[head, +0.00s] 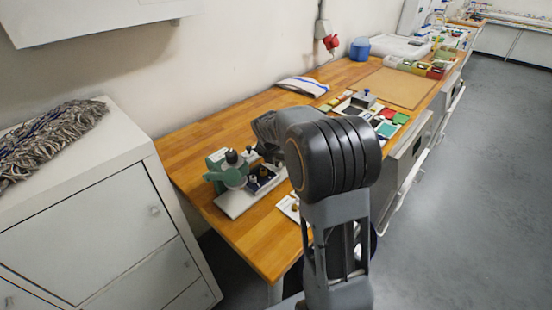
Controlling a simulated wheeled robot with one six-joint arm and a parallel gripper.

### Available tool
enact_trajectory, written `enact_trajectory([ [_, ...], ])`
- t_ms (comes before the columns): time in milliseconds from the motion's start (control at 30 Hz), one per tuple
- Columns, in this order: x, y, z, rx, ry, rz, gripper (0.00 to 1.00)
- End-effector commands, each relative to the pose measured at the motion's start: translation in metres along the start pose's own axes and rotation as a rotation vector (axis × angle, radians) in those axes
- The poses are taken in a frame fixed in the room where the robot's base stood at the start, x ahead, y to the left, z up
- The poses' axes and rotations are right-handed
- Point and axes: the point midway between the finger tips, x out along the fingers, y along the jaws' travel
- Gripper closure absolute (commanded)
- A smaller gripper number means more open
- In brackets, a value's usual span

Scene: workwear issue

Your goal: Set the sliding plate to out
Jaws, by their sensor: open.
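No sliding plate can be made out for certain in the head view. A small white plate (287,206) with a brass-coloured part lies near the table's front edge, partly hidden behind my arm. It is too small to tell whether it slides or how it is set. Beside it, to the left, a green device (227,172) with black knobs stands on a white base (236,203). A dark blue panel with small knobs sits on the right of that base. My arm reaches over the table in front of these things, and my gripper is not visible.
The wooden table (183,142) runs back along the wall. Farther back are a folded cloth (303,86), coloured tiles (401,118), a brown board (393,87) and a blue tub (359,50). A white cabinet (95,225) with a grey mop head (50,138) stands left. Floor at right is clear.

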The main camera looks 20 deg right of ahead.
Motion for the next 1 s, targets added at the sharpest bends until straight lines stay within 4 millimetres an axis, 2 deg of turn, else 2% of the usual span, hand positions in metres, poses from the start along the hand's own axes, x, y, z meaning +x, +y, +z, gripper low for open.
enact_trajectory([
  [267, 0.0009, -0.0001, -0.0001, 0.000, 0.000, 0.000, 0.46],
  [800, 0.0007, 0.0000, -0.0001, 0.000, 0.000, 0.000, 0.98],
  [1000, 0.0005, 0.0000, 0.0001, 0.000, 0.000, 0.000, 1.00],
])
